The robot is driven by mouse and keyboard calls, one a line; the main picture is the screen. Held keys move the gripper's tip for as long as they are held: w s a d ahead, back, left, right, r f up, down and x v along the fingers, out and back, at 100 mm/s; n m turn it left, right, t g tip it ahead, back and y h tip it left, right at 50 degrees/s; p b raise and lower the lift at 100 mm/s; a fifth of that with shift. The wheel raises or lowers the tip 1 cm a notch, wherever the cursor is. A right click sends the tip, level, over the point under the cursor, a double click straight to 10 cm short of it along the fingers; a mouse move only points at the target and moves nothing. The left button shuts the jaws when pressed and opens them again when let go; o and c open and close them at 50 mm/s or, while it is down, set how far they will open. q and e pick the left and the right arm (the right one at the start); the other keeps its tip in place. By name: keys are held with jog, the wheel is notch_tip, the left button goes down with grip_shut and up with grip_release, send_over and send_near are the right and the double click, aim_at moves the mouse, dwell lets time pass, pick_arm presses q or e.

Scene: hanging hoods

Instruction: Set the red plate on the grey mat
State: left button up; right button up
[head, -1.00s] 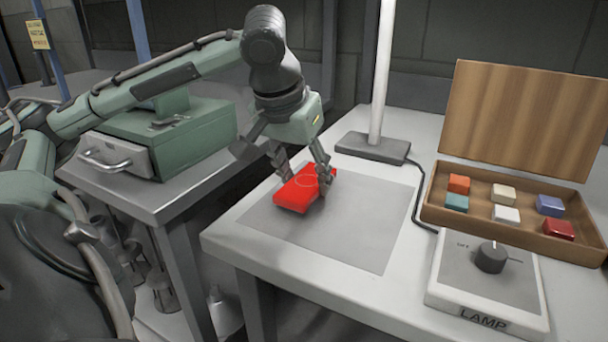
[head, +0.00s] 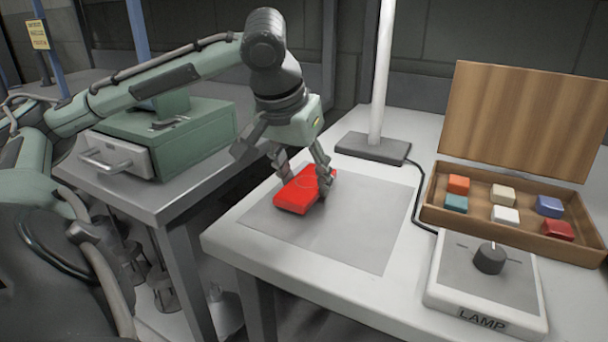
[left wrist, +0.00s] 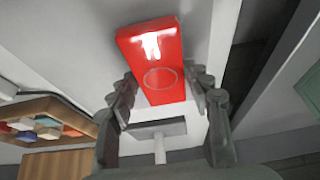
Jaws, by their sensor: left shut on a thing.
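The red plate (head: 296,194) is a flat red block with a faint ring on its top. It lies at or just above the grey mat (head: 350,230), over the mat's far left part; I cannot tell if it touches fully. My left gripper (head: 304,182) points down with its fingers on both sides of the plate, shut on it. In the left wrist view the plate (left wrist: 152,50) sits between the two fingers (left wrist: 166,100). My right gripper is not in view.
A lamp post on a dark base (head: 373,148) stands behind the mat. A wooden box (head: 440,205) with several coloured blocks and a lamp control box (head: 450,285) with a knob are at right. A green drawer cabinet (head: 200,140) stands on the left table. The mat's front part is bare.

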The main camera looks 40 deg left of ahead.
pick_arm(q)
jog(key=shift+f+b, duration=0.45)
jog(key=shift+f, duration=0.15)
jog(key=o, duration=1.4)
jog(key=shift+c, duration=0.2)
jog(key=shift+r, duration=0.1)
jog(key=v, duration=0.7)
jog(key=shift+d+r, duration=0.1)
jog(key=shift+r, duration=0.2)
jog(key=shift+v, duration=2.1)
